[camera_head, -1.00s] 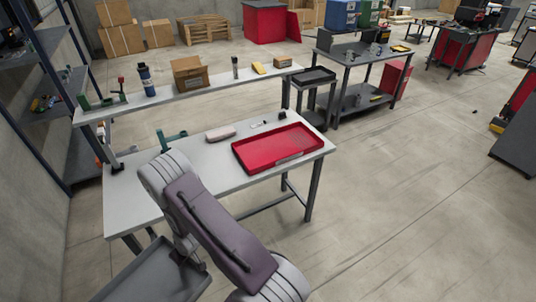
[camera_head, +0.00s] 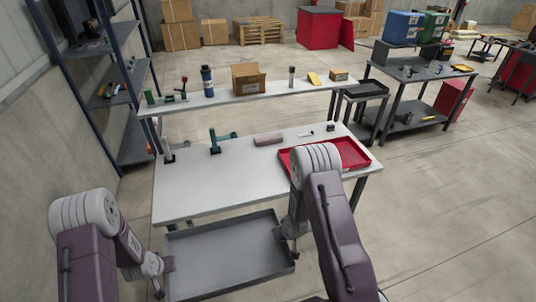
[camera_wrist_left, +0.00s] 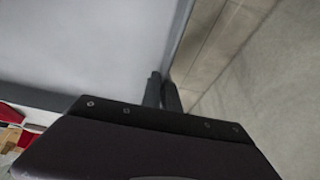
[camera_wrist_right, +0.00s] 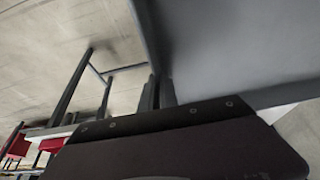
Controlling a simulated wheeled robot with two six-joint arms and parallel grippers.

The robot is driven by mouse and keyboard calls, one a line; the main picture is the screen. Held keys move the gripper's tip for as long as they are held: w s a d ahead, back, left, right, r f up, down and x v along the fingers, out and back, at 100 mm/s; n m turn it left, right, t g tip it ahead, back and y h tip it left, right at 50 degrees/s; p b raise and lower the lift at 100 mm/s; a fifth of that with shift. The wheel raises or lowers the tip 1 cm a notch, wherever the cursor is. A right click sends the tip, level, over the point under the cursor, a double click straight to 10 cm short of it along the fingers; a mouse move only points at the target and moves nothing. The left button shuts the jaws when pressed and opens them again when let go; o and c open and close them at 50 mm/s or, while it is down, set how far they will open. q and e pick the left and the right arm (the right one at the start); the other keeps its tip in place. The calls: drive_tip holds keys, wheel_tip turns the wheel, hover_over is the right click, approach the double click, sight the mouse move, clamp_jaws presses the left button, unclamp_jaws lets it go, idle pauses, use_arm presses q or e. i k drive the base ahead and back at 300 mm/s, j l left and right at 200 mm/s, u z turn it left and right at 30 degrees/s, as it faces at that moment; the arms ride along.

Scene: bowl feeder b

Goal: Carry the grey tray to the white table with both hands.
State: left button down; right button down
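The grey tray (camera_head: 212,284) is empty and roughly level in front of the white table (camera_head: 205,190), its far rim close to the table's front edge in the head view. My left gripper (camera_head: 165,268) is at the tray's left rim. In the left wrist view its fingers (camera_wrist_left: 162,92) are closed around the rim. My right gripper (camera_head: 287,242) is at the tray's right rim. In the right wrist view its fingers (camera_wrist_right: 158,92) also close around the rim. My right forearm hides part of the table's front right.
A red tray (camera_head: 350,152) lies on the table's right part. A pinkish block (camera_head: 268,139) and a green bracket (camera_head: 217,142) stand toward the back, below a raised shelf (camera_head: 230,97) with several items. The table's front left and middle are clear. Shelving (camera_head: 105,90) stands left.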

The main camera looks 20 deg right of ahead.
sight(214, 183)
drive_tip(key=i, duration=1.35)
